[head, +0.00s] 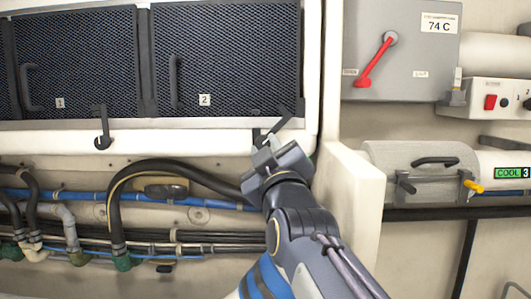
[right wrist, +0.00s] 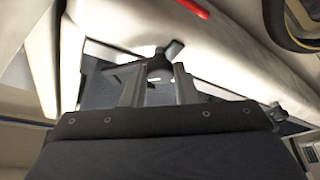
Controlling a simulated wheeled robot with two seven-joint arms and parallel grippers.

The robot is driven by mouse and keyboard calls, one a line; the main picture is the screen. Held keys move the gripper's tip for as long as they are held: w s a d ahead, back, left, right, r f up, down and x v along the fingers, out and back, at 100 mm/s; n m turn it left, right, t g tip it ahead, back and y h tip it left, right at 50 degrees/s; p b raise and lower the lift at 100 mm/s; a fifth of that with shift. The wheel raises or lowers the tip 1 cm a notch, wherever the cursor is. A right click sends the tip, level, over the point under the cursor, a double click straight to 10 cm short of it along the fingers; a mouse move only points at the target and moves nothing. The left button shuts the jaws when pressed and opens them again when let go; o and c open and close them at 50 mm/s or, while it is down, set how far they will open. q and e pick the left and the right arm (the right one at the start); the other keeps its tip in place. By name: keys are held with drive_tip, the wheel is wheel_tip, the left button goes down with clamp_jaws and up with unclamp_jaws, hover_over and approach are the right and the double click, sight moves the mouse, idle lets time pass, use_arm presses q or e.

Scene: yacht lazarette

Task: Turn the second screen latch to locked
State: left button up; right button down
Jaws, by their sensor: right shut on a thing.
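Two dark mesh screens fill the upper left of the head view: screen 1 (head: 75,65) and screen 2 (head: 235,55). The first latch (head: 103,128) hangs upright on the white ledge below screen 1. The second latch (head: 280,124) is on the ledge below the right part of screen 2, its black lever tilted. My right gripper (head: 272,145) reaches up to it from below and partly hides it. In the right wrist view the second latch's dark hub (right wrist: 159,64) sits between my fingertips (right wrist: 157,72), which are shut on it. My left gripper is out of view.
Hoses and pipes (head: 165,235) run below the ledge. Right of the white post (head: 350,190) are a grey box with a red lever (head: 375,62), a switch panel (head: 490,98) and a grey cylinder unit with a yellow handle (head: 473,186).

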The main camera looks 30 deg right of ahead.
drive_tip(key=c, duration=1.1)
unclamp_jaws()
drive_tip(key=shift+c, duration=0.2)
drive_tip(key=b+v, duration=0.2)
drive_tip(key=v, duration=0.5)
drive_tip(key=shift+s+b, duration=0.35)
drive_tip(key=shift+s, duration=0.05)
drive_tip(key=shift+a+f, duration=0.1)
drive_tip(key=shift+a, duration=0.05)
